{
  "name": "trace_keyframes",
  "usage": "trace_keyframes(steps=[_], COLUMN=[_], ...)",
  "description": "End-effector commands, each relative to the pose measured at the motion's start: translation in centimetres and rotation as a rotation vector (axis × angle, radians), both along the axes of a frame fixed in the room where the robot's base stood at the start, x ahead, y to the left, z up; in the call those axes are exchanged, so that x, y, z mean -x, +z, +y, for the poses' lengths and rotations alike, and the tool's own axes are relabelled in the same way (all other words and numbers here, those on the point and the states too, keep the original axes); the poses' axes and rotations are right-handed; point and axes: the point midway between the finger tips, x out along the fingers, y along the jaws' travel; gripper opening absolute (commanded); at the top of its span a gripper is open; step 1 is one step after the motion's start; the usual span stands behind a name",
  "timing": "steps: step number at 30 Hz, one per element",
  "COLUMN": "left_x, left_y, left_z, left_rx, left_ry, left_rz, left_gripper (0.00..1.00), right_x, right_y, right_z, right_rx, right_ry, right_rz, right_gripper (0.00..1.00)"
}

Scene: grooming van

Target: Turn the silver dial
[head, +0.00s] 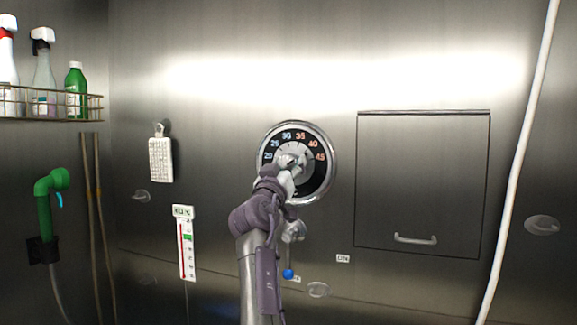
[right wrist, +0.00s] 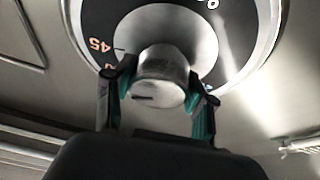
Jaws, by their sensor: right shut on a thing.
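The silver dial (head: 292,162) sits on the steel wall in the middle of the head view, with a round black scale (head: 322,178) behind it marked 20 to 45 in blue, white and orange. In the right wrist view the dial's knob (right wrist: 160,75) is large, with a dark mark on its face. My right gripper (right wrist: 160,92) is shut on the knob, one finger on each side. In the head view my right gripper (head: 284,172) covers the lower part of the dial. My left gripper is not in view.
A small lever with a blue end (head: 288,273) lies just below the dial. A wall thermometer (head: 185,243) is at lower left, a panel with a handle (head: 422,180) at right. A green shower head (head: 52,185) and bottle rack (head: 50,106) are far left; a white pole (head: 520,160) stands right.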

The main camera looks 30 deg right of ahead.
Motion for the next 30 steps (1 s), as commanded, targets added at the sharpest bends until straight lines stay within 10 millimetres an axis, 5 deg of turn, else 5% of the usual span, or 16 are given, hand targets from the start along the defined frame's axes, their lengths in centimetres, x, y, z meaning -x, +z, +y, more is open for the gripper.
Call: trace_keyframes(steps=[14,30], left_x=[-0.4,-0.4], left_y=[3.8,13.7], left_z=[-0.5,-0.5], left_rx=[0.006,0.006], left_ry=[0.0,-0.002], left_rz=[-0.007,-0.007], left_gripper=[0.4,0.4], right_x=[0.0,0.0], right_y=[0.5,0.7], right_z=[-0.1,-0.2], right_rx=[0.137,0.477], right_ry=[-0.002,-0.001], right_rz=[0.158,0.541], right_gripper=[0.2,0.2])
